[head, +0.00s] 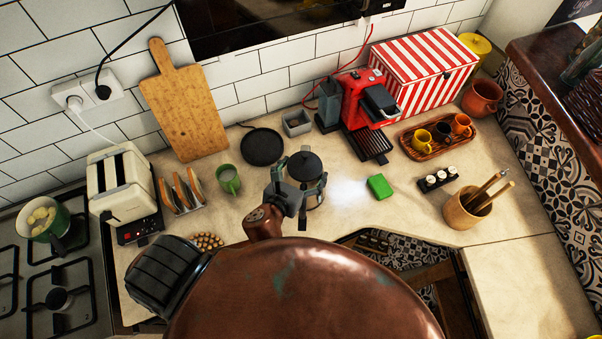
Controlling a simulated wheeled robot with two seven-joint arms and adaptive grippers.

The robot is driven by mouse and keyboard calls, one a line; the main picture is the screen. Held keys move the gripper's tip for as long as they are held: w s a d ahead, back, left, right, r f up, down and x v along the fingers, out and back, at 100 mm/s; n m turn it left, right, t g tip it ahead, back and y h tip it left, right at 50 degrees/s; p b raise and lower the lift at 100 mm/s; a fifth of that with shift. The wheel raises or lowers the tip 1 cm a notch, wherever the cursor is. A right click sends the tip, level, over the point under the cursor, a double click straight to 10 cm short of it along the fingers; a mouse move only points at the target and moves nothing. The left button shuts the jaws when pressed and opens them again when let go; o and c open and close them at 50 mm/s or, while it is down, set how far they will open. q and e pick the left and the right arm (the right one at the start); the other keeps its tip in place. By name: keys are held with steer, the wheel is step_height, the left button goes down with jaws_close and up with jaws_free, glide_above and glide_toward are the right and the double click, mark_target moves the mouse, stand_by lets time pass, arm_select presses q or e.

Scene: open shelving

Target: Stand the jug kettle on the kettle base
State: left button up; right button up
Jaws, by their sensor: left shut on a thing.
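The jug kettle (312,190), with a black lid and a see-through body, is right of the picture's middle line, over the counter. My left gripper (289,190) is shut on it at its left side; the fingers hide part of the kettle and its handle. The kettle looks roughly upright. I cannot tell whether its bottom touches the counter. The kettle base (262,147), a flat black disc, lies on the counter behind and left of the kettle, apart from it, with nothing on it. My right gripper is not in view.
A green mug (228,179), toast rack (181,192) and toaster (124,184) stand left. A red coffee machine (361,101), green sponge (380,187) and wooden cup tray (413,152) are right. A cutting board (184,105) leans behind.

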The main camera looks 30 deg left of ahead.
arm_select(q)
steer(key=w+a+r+n+g+y+p, duration=0.1)
steer(key=w+a+r+n+y+p, duration=0.1)
steer(key=w+a+r+p, duration=0.45)
steer(key=w+a+r+n+y+p, duration=0.1)
steer(key=w+a+n+y+p, duration=0.2)
steer(key=a+p, duration=0.65)
steer(key=w+a+f+y+p, duration=0.15)
steer(key=a+p, duration=0.25)
steer(key=a, duration=0.4)
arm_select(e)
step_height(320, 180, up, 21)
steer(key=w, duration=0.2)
arm_select(q)
steer(key=shift+n+g, duration=0.3)
steer(key=shift+g, duration=0.1)
step_height(320, 180, down, 6)
steer(key=b, duration=0.6)
steer(key=shift+r, duration=0.1)
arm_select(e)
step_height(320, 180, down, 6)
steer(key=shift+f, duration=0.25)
arm_select(q)
steer(key=shift+s+p, duration=0.1)
steer(key=shift+p, duration=0.45)
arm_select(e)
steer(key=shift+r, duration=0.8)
